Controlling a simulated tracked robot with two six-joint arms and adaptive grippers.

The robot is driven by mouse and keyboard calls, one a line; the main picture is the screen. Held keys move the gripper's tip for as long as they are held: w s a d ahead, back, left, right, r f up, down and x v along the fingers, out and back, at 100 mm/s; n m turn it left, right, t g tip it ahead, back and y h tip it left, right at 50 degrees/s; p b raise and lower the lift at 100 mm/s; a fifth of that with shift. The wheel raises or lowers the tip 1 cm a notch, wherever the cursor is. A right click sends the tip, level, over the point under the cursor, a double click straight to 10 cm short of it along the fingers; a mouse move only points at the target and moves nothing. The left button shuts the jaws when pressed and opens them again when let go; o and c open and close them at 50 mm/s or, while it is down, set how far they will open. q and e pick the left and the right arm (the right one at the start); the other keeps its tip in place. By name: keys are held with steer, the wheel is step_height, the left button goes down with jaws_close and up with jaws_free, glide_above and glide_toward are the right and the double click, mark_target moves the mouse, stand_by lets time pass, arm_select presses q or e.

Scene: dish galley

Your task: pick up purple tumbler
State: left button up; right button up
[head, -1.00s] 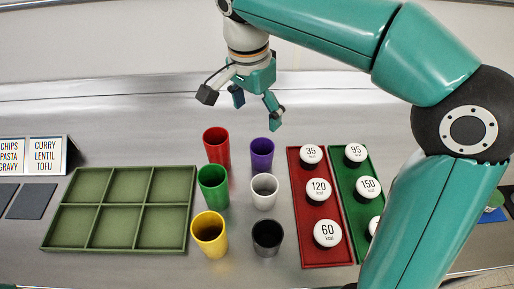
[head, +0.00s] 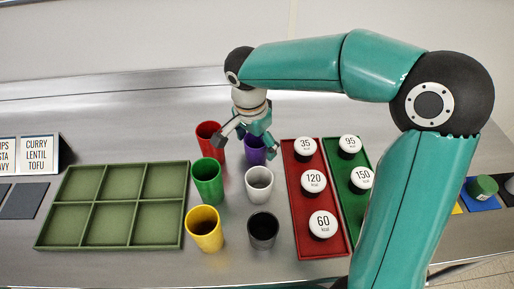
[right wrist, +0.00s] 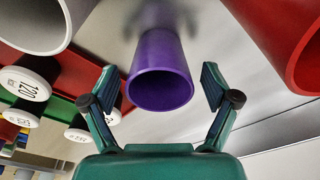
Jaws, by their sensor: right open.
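The purple tumbler (head: 255,152) stands upright on the steel counter, behind the white tumbler and right of the red one. My right gripper (head: 256,140) is at it in the head view and hides part of it. In the right wrist view the purple tumbler (right wrist: 161,75) lies between the two open fingers of my right gripper (right wrist: 160,90), with a gap showing on each side. My left gripper is not in view.
Close by stand red (head: 208,141), green (head: 208,181), yellow (head: 204,229), white (head: 259,184) and black (head: 263,230) tumblers. A red tray (head: 300,215) with labelled pucks is to the right, beside a green tray (head: 346,208). A green divided tray (head: 112,206) lies left.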

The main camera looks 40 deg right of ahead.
step_height(320, 180, down, 2)
steer(key=shift+d+f, duration=0.1)
steer(key=shift+d, duration=0.05)
steer(key=c, duration=1.3)
steer(key=shift+o, duration=0.2)
steer(key=shift+r, duration=0.2)
